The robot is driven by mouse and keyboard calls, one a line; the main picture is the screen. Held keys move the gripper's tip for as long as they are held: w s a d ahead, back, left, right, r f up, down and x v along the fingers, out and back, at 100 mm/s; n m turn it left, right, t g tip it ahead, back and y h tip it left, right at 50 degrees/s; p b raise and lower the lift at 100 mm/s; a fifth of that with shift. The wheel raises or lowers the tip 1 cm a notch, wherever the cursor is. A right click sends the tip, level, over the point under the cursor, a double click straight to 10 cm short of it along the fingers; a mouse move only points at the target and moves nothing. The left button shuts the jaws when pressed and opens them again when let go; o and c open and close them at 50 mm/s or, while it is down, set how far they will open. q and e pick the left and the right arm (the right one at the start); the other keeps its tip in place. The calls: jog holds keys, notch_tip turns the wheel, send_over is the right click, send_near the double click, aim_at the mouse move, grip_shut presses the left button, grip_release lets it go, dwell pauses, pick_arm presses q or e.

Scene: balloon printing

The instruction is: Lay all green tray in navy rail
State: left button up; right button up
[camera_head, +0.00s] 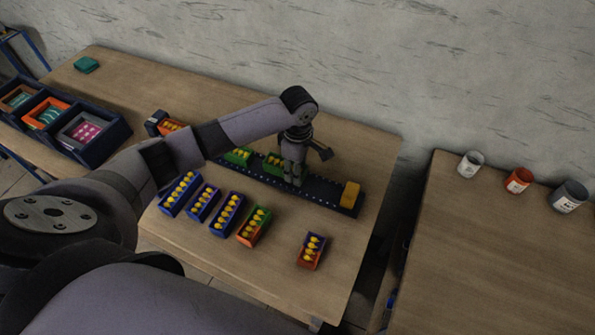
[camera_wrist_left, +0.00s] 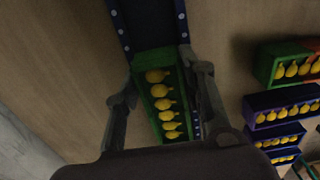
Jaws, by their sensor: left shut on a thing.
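My left gripper (camera_head: 292,180) is shut on a green tray (camera_head: 274,163) with a row of yellow balloon-shaped pieces. In the left wrist view the held green tray (camera_wrist_left: 152,68) lies between the two fingers, lined up with the navy rail (camera_wrist_left: 150,25). I cannot tell whether it rests on the rail's floor. In the head view the navy rail (camera_head: 325,191) runs diagonally across the table. Another green tray (camera_head: 239,156) sits in the rail to the left. A tray with green and orange sides (camera_head: 253,227) stands on the table in front. My right gripper is not in view.
Several blue-purple trays (camera_head: 203,204) and an orange tray (camera_head: 311,251) stand in front of the rail. A yellow-orange block (camera_head: 350,195) is at the rail's right end. Navy bins (camera_head: 103,147) stand at left. Paint cans (camera_head: 518,180) stand on the right table.

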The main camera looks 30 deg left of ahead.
pick_arm(q)
jog(key=shift+f, duration=1.05)
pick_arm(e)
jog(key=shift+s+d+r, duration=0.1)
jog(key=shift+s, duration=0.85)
pick_arm(q)
jog(key=o, duration=0.7)
jog(key=shift+f, duration=0.1)
jog(key=o, duration=0.5)
jog(key=shift+c, duration=0.2)
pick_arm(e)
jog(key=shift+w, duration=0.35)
